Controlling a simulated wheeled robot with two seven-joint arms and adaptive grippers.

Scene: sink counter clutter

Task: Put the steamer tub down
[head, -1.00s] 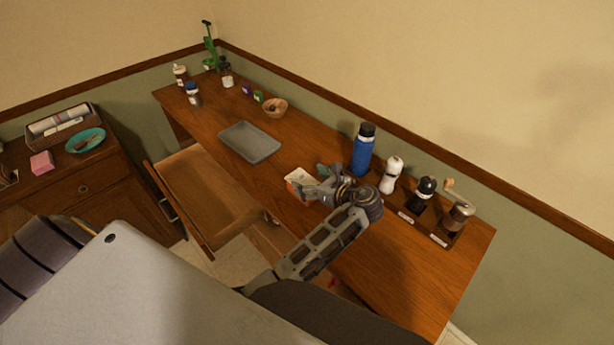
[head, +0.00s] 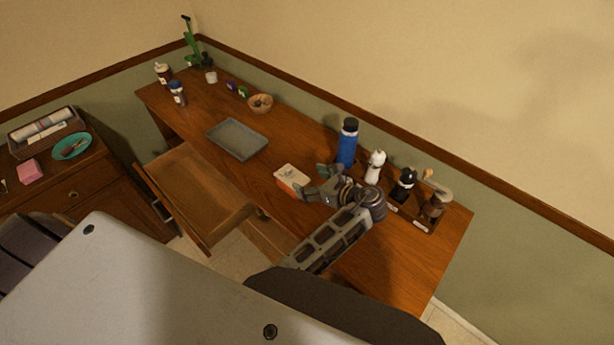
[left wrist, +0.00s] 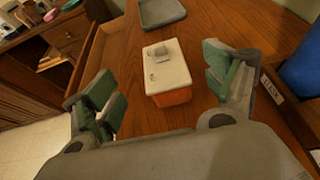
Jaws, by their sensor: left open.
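The tub I take for the steamer tub is a small box with a white top and orange-red sides (head: 291,180). It stands upright on the wooden counter (head: 262,172), between the grey tray and my left gripper. My left gripper (head: 314,183) is open, its fingers toward the tub. In the left wrist view the tub (left wrist: 168,75) shows ahead between the two spread green-padded fingers (left wrist: 172,88), with a gap on each side, and neither finger appears to touch it. My right gripper is not in view.
A blue bottle (head: 347,143), a white shaker (head: 375,166) and grinders (head: 405,184) stand close behind my left gripper. A grey tray (head: 238,138) and a wooden bowl (head: 260,103) are farther left. An open drawer (head: 195,195) juts out from the front.

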